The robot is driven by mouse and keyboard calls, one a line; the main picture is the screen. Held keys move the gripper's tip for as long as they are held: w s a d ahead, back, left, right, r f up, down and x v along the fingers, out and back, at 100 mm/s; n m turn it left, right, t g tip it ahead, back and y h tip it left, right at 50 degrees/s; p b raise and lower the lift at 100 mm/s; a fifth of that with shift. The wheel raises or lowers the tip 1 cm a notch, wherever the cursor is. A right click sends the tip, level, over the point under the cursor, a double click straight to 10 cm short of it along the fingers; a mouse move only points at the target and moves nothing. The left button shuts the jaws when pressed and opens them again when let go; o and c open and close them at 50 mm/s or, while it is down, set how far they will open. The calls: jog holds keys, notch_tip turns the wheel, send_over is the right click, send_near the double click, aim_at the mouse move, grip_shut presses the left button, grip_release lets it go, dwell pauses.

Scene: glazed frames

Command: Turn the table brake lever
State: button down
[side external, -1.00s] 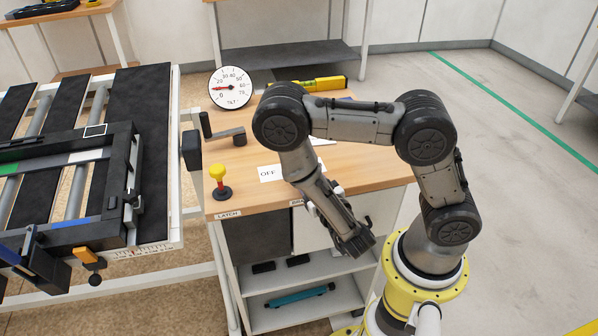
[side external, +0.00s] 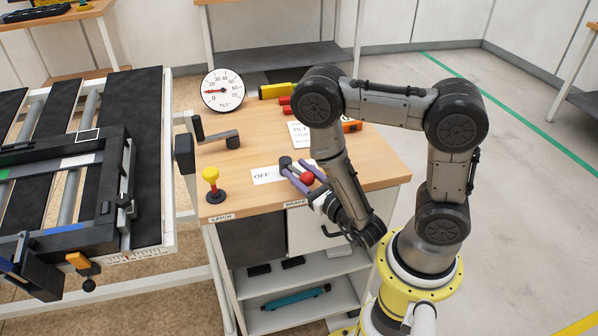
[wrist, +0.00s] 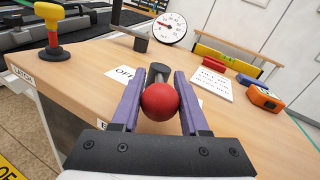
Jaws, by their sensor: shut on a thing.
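The brake lever shows a red ball knob (side external: 307,178) and a dark pivot (side external: 285,163) near the bench's front edge, beside the "OFF" label. My gripper (side external: 296,172) reaches over that edge with its purple fingers at the knob. In the wrist view, the fingers stand on both sides of the red knob (wrist: 160,102), and my gripper (wrist: 158,79) is shut on it. The dark pivot (wrist: 158,72) shows just beyond the knob. The knob hides most of the lever's arm, and part of the label beside it is covered.
A yellow latch knob (side external: 211,175) and a dark crank (side external: 215,135) stand to the left on the bench (side external: 245,150). A round dial (side external: 222,91) is at the back. A yellow level (side external: 276,91), a printed card and an orange tape measure (wrist: 264,97) lie farther back.

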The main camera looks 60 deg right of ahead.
jog(key=shift+d+r, duration=0.1)
jog(key=shift+c, duration=2.2)
grip_release()
jog(key=shift+s+a, duration=0.45)
jog(key=shift+s, duration=0.1)
jog(key=shift+v, duration=0.85)
notch_tip(320, 180, up, 5)
jog(key=shift+d+r, duration=0.15)
jog(key=shift+r, duration=0.85)
